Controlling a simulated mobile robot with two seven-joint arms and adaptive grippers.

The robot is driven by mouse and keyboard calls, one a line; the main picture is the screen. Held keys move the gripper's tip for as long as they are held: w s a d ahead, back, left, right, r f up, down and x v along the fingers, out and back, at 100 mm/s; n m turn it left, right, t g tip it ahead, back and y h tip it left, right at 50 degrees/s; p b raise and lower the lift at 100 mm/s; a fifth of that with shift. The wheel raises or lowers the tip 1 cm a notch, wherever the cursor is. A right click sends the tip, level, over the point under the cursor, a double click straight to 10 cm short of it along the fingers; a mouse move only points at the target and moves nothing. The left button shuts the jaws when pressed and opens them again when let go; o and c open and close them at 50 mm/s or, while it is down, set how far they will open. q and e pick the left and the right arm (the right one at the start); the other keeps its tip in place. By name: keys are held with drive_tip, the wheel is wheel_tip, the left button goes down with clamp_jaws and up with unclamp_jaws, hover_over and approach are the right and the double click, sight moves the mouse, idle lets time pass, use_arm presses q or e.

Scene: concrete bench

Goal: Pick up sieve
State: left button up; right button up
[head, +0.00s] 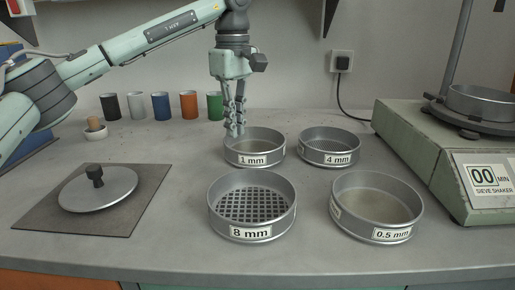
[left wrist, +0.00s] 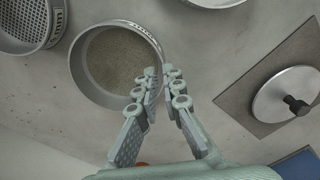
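Four round metal sieves stand on the bench: 1 mm (head: 254,160), 4 mm (head: 329,160), 8 mm (head: 252,232) and 0.5 mm (head: 376,235). My left gripper (head: 234,132) points down at the back left rim of the 1 mm sieve. In the left wrist view, the fingertips (left wrist: 161,75) lie on either side of the 1 mm sieve's rim (left wrist: 78,82), with a gap between them. I cannot tell whether either finger touches the rim. The 4 mm sieve (left wrist: 20,20) shows at the upper left there. My right gripper is out of view.
A lid with a dark knob (head: 97,190) lies on a grey mat (head: 45,222) at left. Several coloured cups (head: 161,106) stand behind. A sieve shaker (head: 440,160) stands at right. The bench front is clear.

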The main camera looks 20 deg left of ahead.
sight(235, 150)
use_arm(q)
drive_tip(key=shift+s+f, duration=0.2)
drive_tip(key=shift+f, duration=0.75)
drive_tip(key=f, duration=0.5)
drive_tip(key=shift+w+a, duration=0.2)
clamp_jaws()
drive_tip(key=shift+r, duration=0.15)
